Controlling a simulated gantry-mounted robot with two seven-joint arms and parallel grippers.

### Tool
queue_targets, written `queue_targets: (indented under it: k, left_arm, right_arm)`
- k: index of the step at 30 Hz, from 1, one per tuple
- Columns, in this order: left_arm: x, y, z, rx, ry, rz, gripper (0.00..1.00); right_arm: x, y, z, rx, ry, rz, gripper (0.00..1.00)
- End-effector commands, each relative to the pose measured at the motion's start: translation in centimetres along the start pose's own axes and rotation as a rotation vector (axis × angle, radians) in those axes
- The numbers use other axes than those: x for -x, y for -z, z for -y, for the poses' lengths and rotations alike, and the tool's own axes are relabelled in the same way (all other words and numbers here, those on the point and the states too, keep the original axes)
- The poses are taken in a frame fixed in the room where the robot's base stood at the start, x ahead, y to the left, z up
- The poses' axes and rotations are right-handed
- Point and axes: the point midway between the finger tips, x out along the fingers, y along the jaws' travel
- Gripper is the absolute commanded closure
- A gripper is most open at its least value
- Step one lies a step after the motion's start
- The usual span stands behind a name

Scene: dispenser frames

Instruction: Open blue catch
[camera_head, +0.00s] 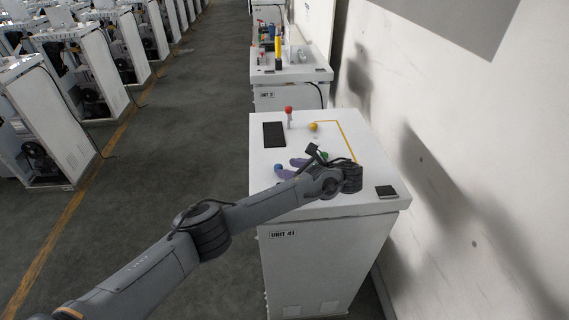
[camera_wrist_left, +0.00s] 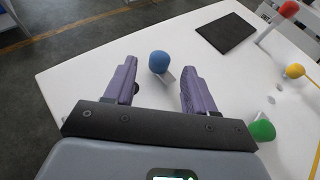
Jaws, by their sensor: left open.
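The blue catch has a round blue knob (camera_head: 279,168) on the white top of the unit labelled UNIT 41. In the left wrist view the blue knob (camera_wrist_left: 159,61) stands near the tips of the two purple fingers, in the gap between them, with a small pale plate beside its base. My left gripper (camera_head: 288,169) is open, reaching in low over the unit top. In the left wrist view my left gripper (camera_wrist_left: 160,72) shows a clear gap on both sides of the knob. My right gripper is not in view.
A green knob (camera_wrist_left: 262,130) stands right of the fingers. A yellow knob (camera_head: 313,126), a red-topped post (camera_head: 289,112) and a dark panel (camera_head: 274,135) are farther back on the unit top. A wall (camera_head: 450,140) runs along the right.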

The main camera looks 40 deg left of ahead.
Motion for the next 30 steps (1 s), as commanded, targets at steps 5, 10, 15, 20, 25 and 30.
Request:
queue_targets:
  k: [5,10,15,20,25,30]
  left_arm:
    - [2.7,-0.7,0.0,-0.002,0.002,-0.001,0.45]
    - [4.7,-0.5,0.0,-0.002,0.001,0.000,0.45]
    - [6.2,-0.3,0.0,-0.001,0.000,0.000,0.45]
    - [6.8,-0.1,0.0,-0.001,0.001,0.000,0.45]
    - [6.9,0.0,0.0,0.000,0.000,0.000,0.45]
    - [6.9,-0.1,0.0,0.000,0.000,0.000,0.45]
  right_arm:
    - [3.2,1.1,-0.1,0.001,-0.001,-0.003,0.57]
    - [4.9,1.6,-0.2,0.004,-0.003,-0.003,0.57]
    - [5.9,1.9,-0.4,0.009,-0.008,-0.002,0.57]
    - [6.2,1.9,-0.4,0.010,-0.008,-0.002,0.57]
    - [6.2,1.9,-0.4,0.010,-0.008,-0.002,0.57]
    - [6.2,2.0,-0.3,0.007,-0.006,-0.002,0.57]
